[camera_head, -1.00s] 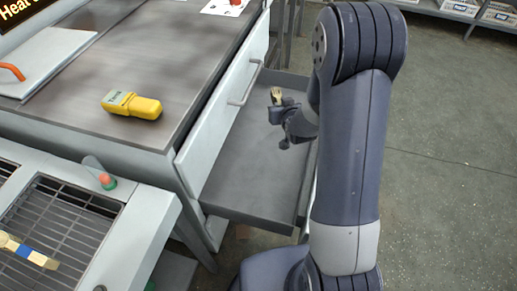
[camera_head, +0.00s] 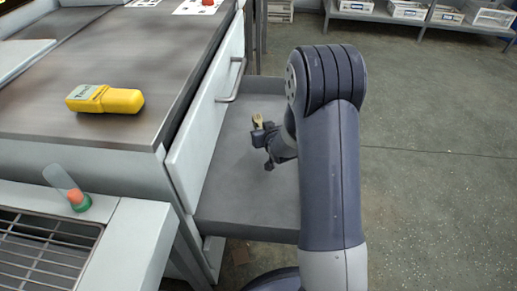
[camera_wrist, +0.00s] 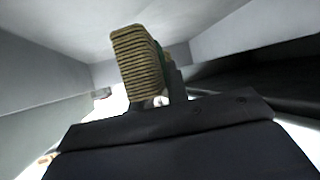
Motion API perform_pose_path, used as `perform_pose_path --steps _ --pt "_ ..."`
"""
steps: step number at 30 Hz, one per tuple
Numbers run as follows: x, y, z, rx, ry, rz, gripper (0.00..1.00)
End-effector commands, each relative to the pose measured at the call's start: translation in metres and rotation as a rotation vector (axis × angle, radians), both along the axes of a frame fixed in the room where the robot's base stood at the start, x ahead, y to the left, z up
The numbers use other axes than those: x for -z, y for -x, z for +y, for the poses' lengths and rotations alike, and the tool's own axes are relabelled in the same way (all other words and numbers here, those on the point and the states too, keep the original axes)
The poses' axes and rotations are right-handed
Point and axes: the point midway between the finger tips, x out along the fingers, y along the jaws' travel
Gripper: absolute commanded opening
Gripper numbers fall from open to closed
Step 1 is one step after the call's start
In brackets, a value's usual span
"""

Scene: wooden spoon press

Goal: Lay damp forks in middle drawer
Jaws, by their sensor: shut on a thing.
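A grey drawer (camera_head: 228,212) stands open below a pale front panel with a bar handle. I cannot tell whether it is the middle one. My gripper (camera_head: 261,130) is over the drawer's inside and shut on a small bundle of tan wooden forks (camera_head: 257,120), whose tips show above the jaws. In the wrist view the bundle (camera_wrist: 138,62) shows as a stack of thin wooden layers, tilted a little, with something dark green beside it. Pale walls lie on both sides of it. The height of the bundle above the drawer floor is unclear.
A yellow handheld meter (camera_head: 104,99) lies on the dark worktop (camera_head: 70,45). Shelves with white bins (camera_head: 409,10) stand at the back. The floor at right is clear.

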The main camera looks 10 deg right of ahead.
Motion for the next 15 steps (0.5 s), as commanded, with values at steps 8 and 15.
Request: perform_pose_path --steps 8,15 --pt "0.031 0.0 0.0 0.0 0.0 0.0 0.0" --pt "0.063 0.001 0.0 0.0 0.0 0.001 0.0"
